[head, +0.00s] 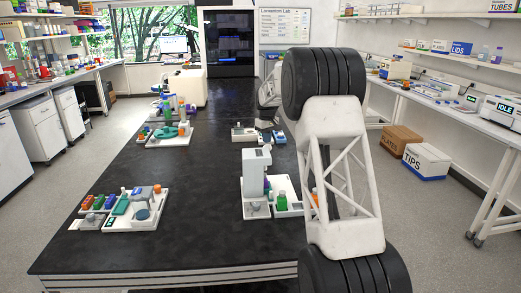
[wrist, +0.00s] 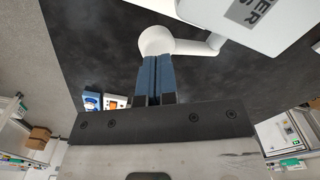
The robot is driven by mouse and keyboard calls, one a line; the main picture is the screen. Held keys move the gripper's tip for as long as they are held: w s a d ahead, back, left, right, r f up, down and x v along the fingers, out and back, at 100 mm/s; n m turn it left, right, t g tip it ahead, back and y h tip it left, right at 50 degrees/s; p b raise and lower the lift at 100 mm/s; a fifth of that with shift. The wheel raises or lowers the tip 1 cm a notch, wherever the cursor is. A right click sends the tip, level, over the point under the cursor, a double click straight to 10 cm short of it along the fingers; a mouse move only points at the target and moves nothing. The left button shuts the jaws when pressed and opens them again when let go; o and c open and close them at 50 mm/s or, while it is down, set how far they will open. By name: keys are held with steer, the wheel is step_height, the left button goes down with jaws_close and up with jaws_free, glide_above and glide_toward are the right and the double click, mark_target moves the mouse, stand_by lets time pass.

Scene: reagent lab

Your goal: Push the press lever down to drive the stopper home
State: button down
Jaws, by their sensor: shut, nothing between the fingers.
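The white press (head: 255,172) stands on the black bench, right of centre in the head view. In the wrist view its white body (wrist: 275,25) fills the upper right, with a partly cut-off label. A white lever with a rounded end (wrist: 156,40) reaches left from it. My gripper (wrist: 155,62) is shut and empty, its blue fingertips side by side. The tips overlap the lever's rounded end in the wrist view; I cannot tell whether they touch it. In the head view my arm hides the gripper. The stopper cannot be made out.
A green bottle (head: 281,201) stands in a white tray just right of the press. A tray of coloured items (head: 123,208) is at the left front of the bench. More equipment (head: 170,130) stands farther back. The bench between the trays is clear.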

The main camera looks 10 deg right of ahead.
mark_target(268, 145)
steer(key=shift+f, duration=1.05)
steer(key=shift+d+f, duration=0.2)
steer(key=shift+f, duration=0.25)
steer(key=shift+d+f, duration=0.2)
steer(key=shift+f, duration=0.25)
stand_by(0.6)
steer(key=shift+f, duration=1.35)
stand_by(0.7)
stand_by(0.3)
steer(key=shift+r, duration=3.55)
